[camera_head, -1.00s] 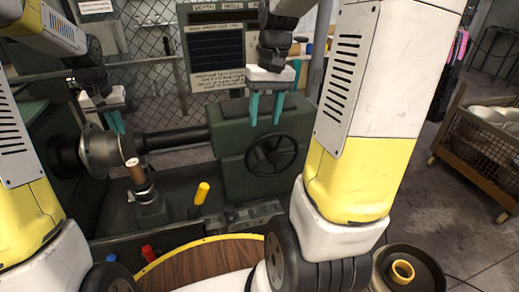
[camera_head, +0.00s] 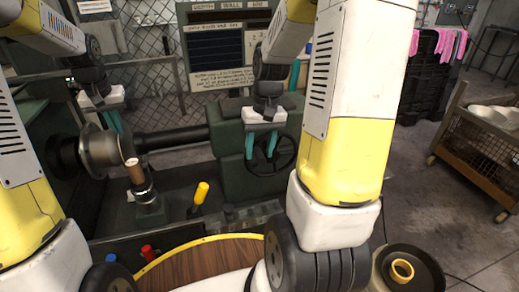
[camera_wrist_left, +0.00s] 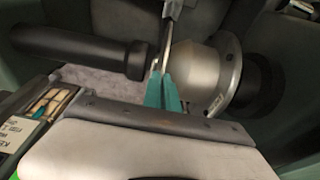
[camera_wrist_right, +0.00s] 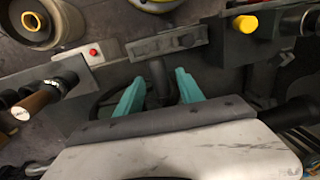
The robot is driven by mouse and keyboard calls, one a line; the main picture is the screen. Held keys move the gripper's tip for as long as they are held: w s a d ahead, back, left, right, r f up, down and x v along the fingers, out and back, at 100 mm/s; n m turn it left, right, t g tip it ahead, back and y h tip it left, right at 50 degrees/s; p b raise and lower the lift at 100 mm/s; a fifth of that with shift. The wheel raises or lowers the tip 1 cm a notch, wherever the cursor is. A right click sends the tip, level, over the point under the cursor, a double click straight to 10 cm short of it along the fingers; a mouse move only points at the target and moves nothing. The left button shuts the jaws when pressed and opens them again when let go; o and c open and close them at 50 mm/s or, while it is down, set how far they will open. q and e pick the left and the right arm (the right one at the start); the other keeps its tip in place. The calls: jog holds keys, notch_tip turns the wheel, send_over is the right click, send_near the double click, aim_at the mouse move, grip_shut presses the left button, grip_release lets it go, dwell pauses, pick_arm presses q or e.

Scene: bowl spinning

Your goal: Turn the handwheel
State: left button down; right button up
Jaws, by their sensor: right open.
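The handwheel (camera_head: 287,148) is a dark spoked wheel on the front of the green machine housing (camera_head: 232,178). My right gripper (camera_head: 261,157) is open, its teal fingers pointing down in front of the wheel's left part and covering some of it. In the right wrist view a dark part of the handwheel (camera_wrist_right: 158,78) shows between the two spread fingers (camera_wrist_right: 158,92); I cannot tell whether they touch it. My left gripper (camera_head: 115,122) is beside the grey metal chuck (camera_head: 100,148). In the left wrist view its fingers (camera_wrist_left: 161,92) are close together; any grip is unclear.
A yellow-handled lever (camera_head: 201,193) and a wood-topped post (camera_head: 136,172) stand left of the handwheel. A dark horizontal bar (camera_head: 175,138) joins chuck and housing. A round wooden surface (camera_head: 205,262) lies in front. A wire cart (camera_head: 482,145) stands at the right.

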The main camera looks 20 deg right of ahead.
grip_shut()
dwell(1.3)
